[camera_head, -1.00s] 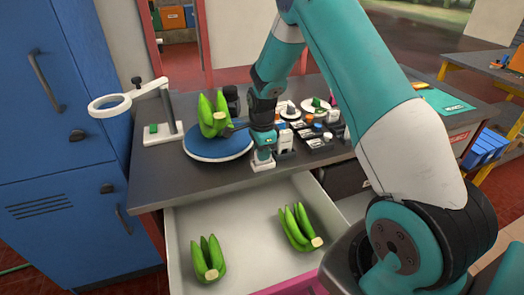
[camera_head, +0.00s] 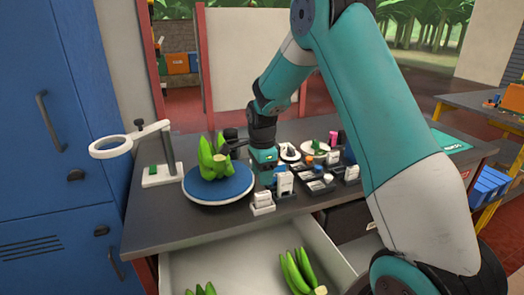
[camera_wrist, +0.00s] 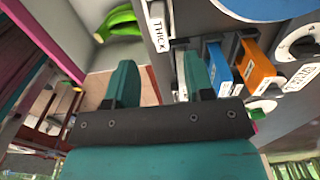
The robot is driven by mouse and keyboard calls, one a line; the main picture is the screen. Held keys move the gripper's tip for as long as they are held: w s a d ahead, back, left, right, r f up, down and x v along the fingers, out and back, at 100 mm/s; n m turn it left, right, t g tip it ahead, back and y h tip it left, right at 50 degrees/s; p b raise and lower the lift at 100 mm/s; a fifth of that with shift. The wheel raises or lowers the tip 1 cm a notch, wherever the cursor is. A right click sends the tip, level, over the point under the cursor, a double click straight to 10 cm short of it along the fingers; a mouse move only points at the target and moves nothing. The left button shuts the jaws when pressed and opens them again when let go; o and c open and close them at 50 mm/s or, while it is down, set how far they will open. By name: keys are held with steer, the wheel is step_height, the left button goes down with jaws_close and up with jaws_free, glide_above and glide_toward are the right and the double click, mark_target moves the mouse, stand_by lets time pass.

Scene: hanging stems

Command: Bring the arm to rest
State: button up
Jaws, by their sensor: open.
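My gripper (camera_head: 264,159) hangs at the end of my teal arm above the grey bench, just right of the blue round plate (camera_head: 232,190). In the wrist view my gripper (camera_wrist: 160,82) has its two teal fingers apart with nothing between them. A green banana bunch (camera_head: 213,160) stands on the plate, left of my gripper and apart from its fingers as far as I can see. My arm is bent, with its upper part raised high at the right.
The open drawer (camera_head: 235,265) below the bench holds banana bunches (camera_head: 298,271). Labelled blocks (camera_head: 284,182) and small dishes (camera_head: 313,147) stand close to my gripper. A white ring stand (camera_head: 162,175) is left of the plate. A blue cabinet (camera_head: 45,130) stands at the left.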

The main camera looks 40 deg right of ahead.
step_height(320, 180, up, 9)
steer(key=s+a+r+n+y, duration=0.1)
steer(key=s+a+r+n, duration=0.1)
steer(key=s+a+n, duration=0.4)
steer(key=s+a+r+n, duration=0.3)
steer(key=a+n, duration=0.3)
steer(key=a, duration=0.1)
steer(key=s+a+n+y, duration=0.1)
steer(key=s+a+n, duration=0.4)
steer(key=s+n, duration=0.3)
steer(key=s+a+n+y, duration=0.2)
steer(key=s+a+n, duration=0.4)
steer(key=s, duration=0.5)
steer(key=shift+s+n+b, duration=0.15)
steer(key=shift+n+b, duration=0.2)
steer(key=shift+n, duration=0.85)
steer(key=shift+r, duration=0.1)
